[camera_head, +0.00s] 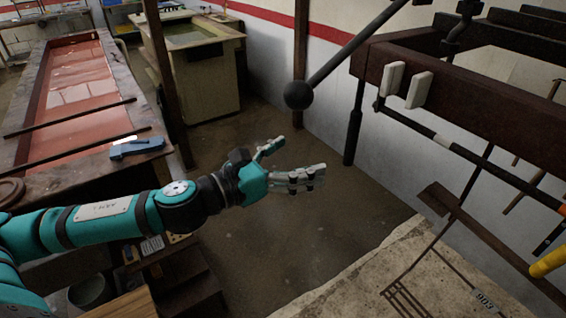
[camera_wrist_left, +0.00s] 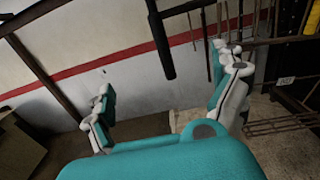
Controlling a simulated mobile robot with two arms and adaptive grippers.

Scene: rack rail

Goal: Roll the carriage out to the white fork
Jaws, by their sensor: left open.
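The white fork (camera_head: 405,84) shows as two pale upright prongs on the front face of a dark overhead beam (camera_head: 465,108), upper right in the head view. A dark rod (camera_head: 405,119) with a white band runs below the beam. I cannot tell which part is the carriage. My left gripper (camera_head: 296,162) is open and empty, left of and below the fork, apart from the beam and rod. In the left wrist view my fingers (camera_wrist_left: 165,108) stand wide apart with nothing between them. My right gripper is out of view.
A dark lever with a ball end (camera_head: 298,95) slants down above my left gripper. A dark post (camera_head: 355,122) hangs from the beam. A yellow handle (camera_head: 549,262) is at the right edge. A long red-filled trough (camera_head: 28,125) stands left. Floor below the gripper is clear.

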